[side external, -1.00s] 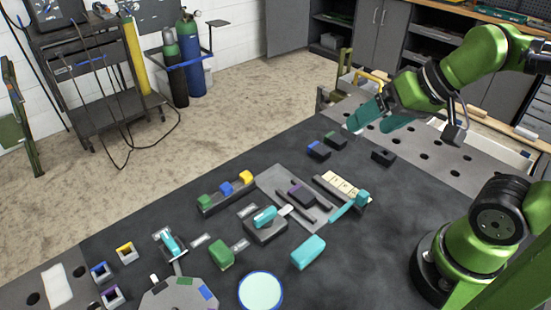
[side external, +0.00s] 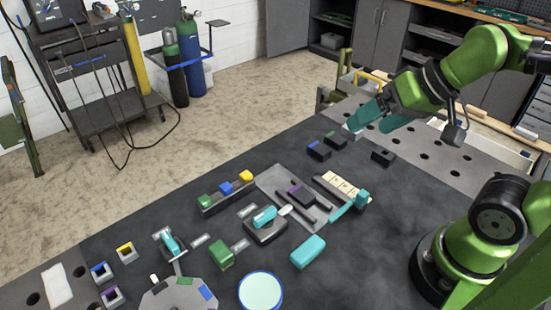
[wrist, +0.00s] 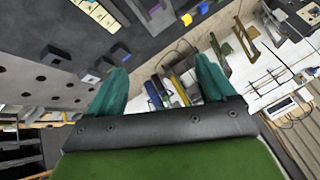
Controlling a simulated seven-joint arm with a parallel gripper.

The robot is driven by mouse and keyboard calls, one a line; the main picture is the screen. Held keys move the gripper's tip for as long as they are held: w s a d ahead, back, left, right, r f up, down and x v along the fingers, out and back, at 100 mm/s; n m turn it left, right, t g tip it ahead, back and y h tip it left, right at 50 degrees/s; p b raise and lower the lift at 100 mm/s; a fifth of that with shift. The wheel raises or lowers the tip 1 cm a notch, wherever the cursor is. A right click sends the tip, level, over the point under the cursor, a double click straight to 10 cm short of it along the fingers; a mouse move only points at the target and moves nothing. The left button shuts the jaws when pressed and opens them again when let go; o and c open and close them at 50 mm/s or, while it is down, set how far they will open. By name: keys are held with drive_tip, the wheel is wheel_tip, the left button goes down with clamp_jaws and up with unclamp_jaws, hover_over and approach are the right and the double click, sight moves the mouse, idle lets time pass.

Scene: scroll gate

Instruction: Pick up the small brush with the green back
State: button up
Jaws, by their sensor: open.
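The small brush with the green back (side external: 336,139) looks like a dark block with a green top, lying on the dark table towards the back. A similar brush with a blue back (side external: 318,150) lies just left of it and a plain dark block (side external: 383,156) to its right. My gripper (side external: 368,123) is open and empty, raised near the table's back edge, above and right of the green-backed brush and not touching it. In the wrist view my gripper's teal fingers (wrist: 160,66) are spread apart. Small blocks, one blue-topped (wrist: 120,52), show beyond the left finger.
A grey fixture plate (side external: 275,185) with a purple-topped block, a tile rack (side external: 342,184) and a rail of coloured blocks (side external: 226,195) stand mid-table. A teal block (side external: 308,252), a green block (side external: 221,254) and a round pale dish (side external: 261,291) lie nearer the front.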

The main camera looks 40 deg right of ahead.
drive_tip(key=shift+c, duration=1.3)
drive_tip(key=n+g+h, duration=0.2)
drive_tip(key=n+g, duration=0.2)
drive_tip(key=g, duration=0.3)
hover_over(220, 250)
drive_tip(key=w, duration=0.1)
wheel_tip(220, 250, down, 7)
drive_tip(key=f, duration=1.1)
drive_tip(key=shift+s+a+f, duration=0.15)
drive_tip(key=shift+a+f, duration=0.05)
drive_tip(key=shift+f, duration=0.15)
drive_tip(key=shift+s+d+f, duration=0.1)
drive_tip(key=shift+s+f, duration=0.1)
drive_tip(key=shift+f, duration=1.2)
drive_tip(key=shift+s+d+f, duration=0.1)
drive_tip(key=shift+s+f, duration=0.05)
drive_tip(key=shift+f, duration=1.2)
